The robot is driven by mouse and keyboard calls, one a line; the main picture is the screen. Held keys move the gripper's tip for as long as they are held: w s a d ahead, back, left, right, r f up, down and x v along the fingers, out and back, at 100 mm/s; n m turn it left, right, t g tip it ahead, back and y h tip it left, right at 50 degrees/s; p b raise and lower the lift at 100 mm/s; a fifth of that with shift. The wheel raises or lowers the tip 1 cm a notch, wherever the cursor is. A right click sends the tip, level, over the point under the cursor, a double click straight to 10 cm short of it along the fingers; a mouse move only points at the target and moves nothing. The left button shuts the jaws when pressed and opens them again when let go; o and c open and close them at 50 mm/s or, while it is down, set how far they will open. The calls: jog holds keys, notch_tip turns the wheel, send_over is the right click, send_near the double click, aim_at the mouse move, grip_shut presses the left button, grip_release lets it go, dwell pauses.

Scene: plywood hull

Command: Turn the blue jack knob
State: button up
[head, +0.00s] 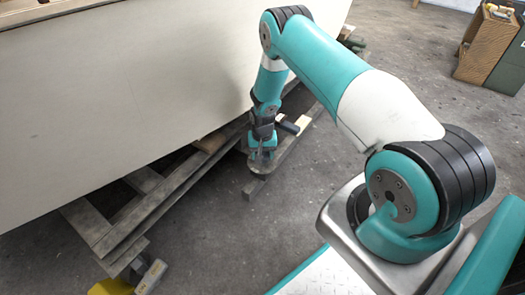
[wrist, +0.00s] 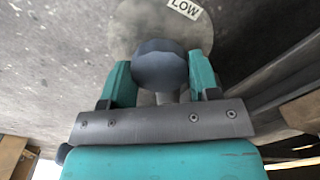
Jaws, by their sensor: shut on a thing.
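The blue jack knob (wrist: 160,66) is a dark blue-grey, lobed knob in the upper middle of the wrist view. Behind it is a round grey plate (wrist: 120,35) with a white label reading "LOW" (wrist: 185,8). My gripper (wrist: 162,78) has one teal finger on each side of the knob and is shut on it. In the head view my gripper (head: 262,158) points down beside the hull at the wooden supports. The knob is hidden there by the gripper, and a round grey base (head: 254,189) shows just below.
The large pale plywood hull (head: 120,90) fills the left of the head view. Wooden beams (head: 150,210) lie under its edge. A yellow object (head: 110,287) and a block (head: 151,276) are at the bottom left. Boxes (head: 488,45) stand at the far right. Concrete floor (head: 225,240) is open in front.

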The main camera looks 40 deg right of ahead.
jog(key=m+p, duration=0.1)
jog(key=m, duration=0.3)
jog(key=shift+r+m, duration=0.1)
jog(key=shift+m, duration=0.2)
jog(key=m+p, duration=0.1)
jog(key=m, duration=0.3)
jog(key=shift+d+m, duration=0.1)
jog(key=shift+m, duration=0.2)
jog(key=m+p, duration=0.1)
jog(key=m, duration=0.3)
jog(key=shift+m, duration=2.2)
jog(key=o, duration=0.9)
